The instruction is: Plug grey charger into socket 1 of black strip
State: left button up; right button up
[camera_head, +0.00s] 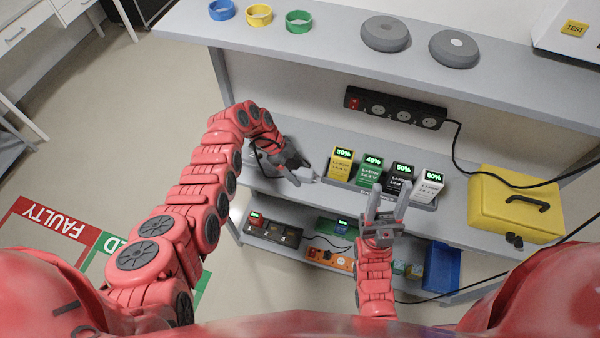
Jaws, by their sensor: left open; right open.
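A black strip (395,107) is fixed along the back panel above the middle shelf. It has a red switch at its left end and three round sockets, with no plug visible in them; socket numbers are too small to read. My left gripper (302,171) is open over the left part of the middle shelf, left of the battery row. A grey shape and a dark cable show beside it; I cannot tell whether this is the grey charger. My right gripper (386,203) is open, its fingers pointing up in front of the black battery (398,178).
Yellow (341,163), green (370,171) and white (430,184) batteries stand beside the black one. A yellow case (515,205) stands at right. A black cable runs right from the strip. An orange strip (330,258) and blue bin (442,267) are on the lower shelf.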

aim_at(302, 171)
dwell(0.3)
pick_arm(q)
jog(key=shift+b, duration=0.45)
grip_shut()
dwell(1.2)
jog(key=shift+r, duration=0.15)
jog(key=shift+r, duration=1.35)
